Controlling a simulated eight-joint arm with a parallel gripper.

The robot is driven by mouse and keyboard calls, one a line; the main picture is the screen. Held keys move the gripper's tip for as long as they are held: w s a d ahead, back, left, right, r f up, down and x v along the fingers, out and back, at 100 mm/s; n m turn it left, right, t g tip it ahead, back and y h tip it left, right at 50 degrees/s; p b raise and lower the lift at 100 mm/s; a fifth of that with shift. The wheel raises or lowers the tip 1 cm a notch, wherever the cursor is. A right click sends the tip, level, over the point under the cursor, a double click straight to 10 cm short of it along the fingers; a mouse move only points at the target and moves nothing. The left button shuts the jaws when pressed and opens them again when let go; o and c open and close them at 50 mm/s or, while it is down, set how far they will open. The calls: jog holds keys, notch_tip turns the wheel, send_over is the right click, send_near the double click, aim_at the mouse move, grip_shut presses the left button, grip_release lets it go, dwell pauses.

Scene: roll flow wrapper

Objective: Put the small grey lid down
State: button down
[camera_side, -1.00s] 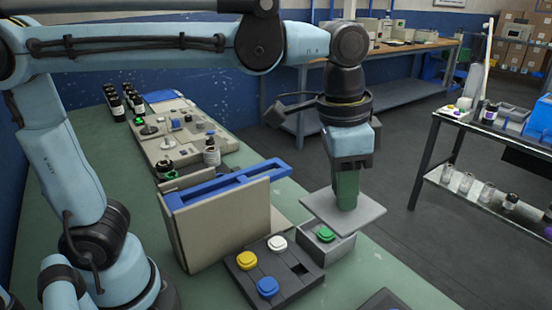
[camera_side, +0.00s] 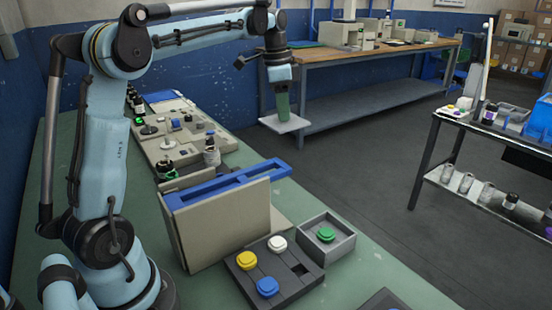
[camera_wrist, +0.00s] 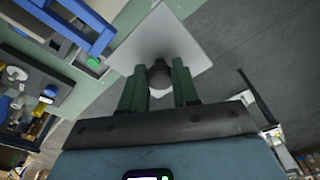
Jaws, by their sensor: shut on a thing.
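The small grey lid (camera_side: 284,125) is a flat square plate, held roughly level in the air. My gripper (camera_side: 282,104) is shut on its round dark knob (camera_wrist: 160,72), with green fingers on both sides of the knob. The lid's plate (camera_wrist: 192,42) also shows in the wrist view, over grey floor beside the bench edge. A small open grey box (camera_side: 343,246) with a green button (camera_side: 326,234) inside stands on the bench, well away from the lid in the side view.
A button tray (camera_side: 250,282) with yellow, blue and white buttons sits next to the box. A beige panel with a blue frame (camera_side: 230,184) stands upright behind it. A wooden side table (camera_side: 340,64) stands behind.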

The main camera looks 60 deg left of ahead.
aim_at(273, 116)
jog(key=a, duration=0.4)
jog(key=shift+s+f, duration=0.15)
jog(key=shift+s, duration=0.15)
notch_tip(273, 116, down, 20)
jog(key=shift+d+f, duration=0.1)
jog(key=shift+d, duration=0.05)
jog(key=c, duration=0.8)
grip_release()
jog(key=shift+f, duration=0.1)
jog(key=r, duration=0.8)
jog(key=s+r, duration=0.1)
jog(key=r, duration=0.3)
jog(key=shift+a+r, duration=0.15)
jog(key=shift+a, duration=0.25)
